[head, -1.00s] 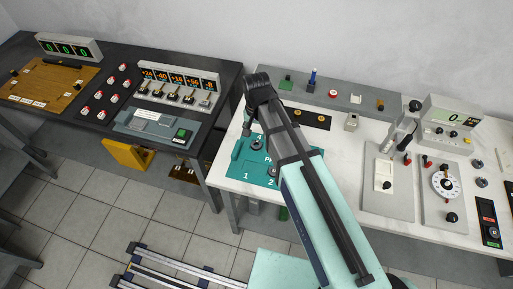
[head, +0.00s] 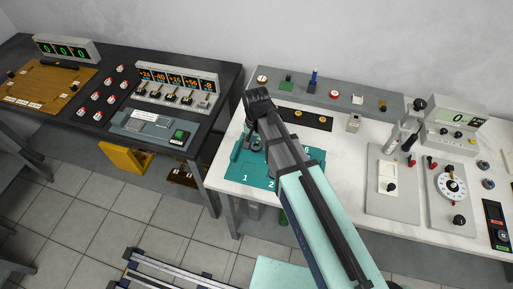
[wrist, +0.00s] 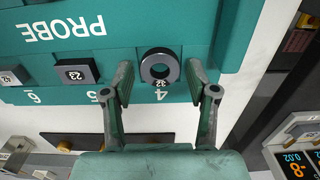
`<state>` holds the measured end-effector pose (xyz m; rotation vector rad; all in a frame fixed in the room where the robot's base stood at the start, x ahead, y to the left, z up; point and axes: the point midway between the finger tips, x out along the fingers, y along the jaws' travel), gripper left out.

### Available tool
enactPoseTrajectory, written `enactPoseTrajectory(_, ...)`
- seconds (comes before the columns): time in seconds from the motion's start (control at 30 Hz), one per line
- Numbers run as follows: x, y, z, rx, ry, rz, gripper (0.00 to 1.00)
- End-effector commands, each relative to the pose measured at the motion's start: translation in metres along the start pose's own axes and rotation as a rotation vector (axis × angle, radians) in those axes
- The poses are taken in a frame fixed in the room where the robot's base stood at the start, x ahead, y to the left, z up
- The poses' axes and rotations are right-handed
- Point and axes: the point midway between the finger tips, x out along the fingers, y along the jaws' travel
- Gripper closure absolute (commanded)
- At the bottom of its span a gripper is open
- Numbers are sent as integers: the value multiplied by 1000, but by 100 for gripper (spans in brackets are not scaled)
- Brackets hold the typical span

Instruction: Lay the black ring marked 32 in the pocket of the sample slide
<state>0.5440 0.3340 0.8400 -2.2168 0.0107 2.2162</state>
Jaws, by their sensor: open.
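The black ring marked 32 (wrist: 160,67) lies at place 4 of the teal PROBE tray (wrist: 110,95) in the wrist view. The ring has a grey round hole and a white label on its near edge. My gripper (wrist: 163,74) is open, with one fingertip on each side of the ring. Whether the fingers touch it I cannot tell. In the head view the teal tray (head: 259,182) is at the left front of the white table, and my arm hides part of it. The sample slide I cannot make out for sure.
A black piece marked 23 (wrist: 75,73) lies beside the ring, with another marked 42 (wrist: 12,76) further left. Grey instrument plates (head: 388,200) and a display unit (head: 455,122) stand on the right of the white table. A dark bench (head: 60,120) is at left.

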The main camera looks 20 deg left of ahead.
Motion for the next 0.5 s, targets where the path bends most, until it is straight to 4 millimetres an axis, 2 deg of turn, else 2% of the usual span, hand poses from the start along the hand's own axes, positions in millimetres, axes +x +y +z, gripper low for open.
enactPoseTrajectory(0.1, 0, 0, 0, 0, 0, 0, 42)
enactPoseTrajectory(0.23, 0, 0, 0, 0, 0, 0, 87)
enactPoseTrajectory(0.5, -3, 0, 0, 0, 0, 0, 88)
